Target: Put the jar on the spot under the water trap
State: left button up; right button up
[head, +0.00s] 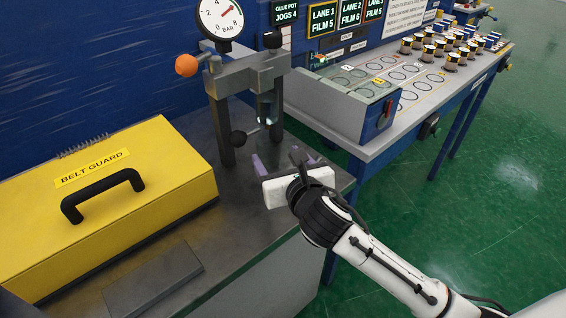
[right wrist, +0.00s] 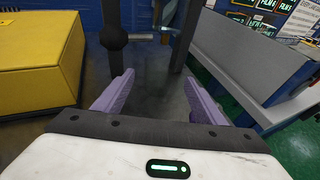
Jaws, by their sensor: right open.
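The water trap (head: 268,106) is a clear bowl hanging under the grey metal block of a stand on the bench. Its lower part also shows at the top of the right wrist view (right wrist: 166,14). My right gripper (head: 279,161) has purple fingers, spread apart, low over the bench just in front of the stand. In the right wrist view the gap between the fingertips (right wrist: 158,82) shows only dark bench top. I cannot make out a jar in either view. The spot under the trap cannot be made out clearly. My left gripper is not in view.
A yellow belt guard (head: 110,205) with a black handle fills the bench's left side. The stand has dark posts (head: 226,135), a black knob (head: 238,139) and a gauge (head: 219,15). A flat dark plate (head: 153,276) lies in front. A table with several wrapped rolls (head: 452,62) stands right.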

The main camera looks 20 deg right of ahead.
jog(key=shift+v, duration=1.9)
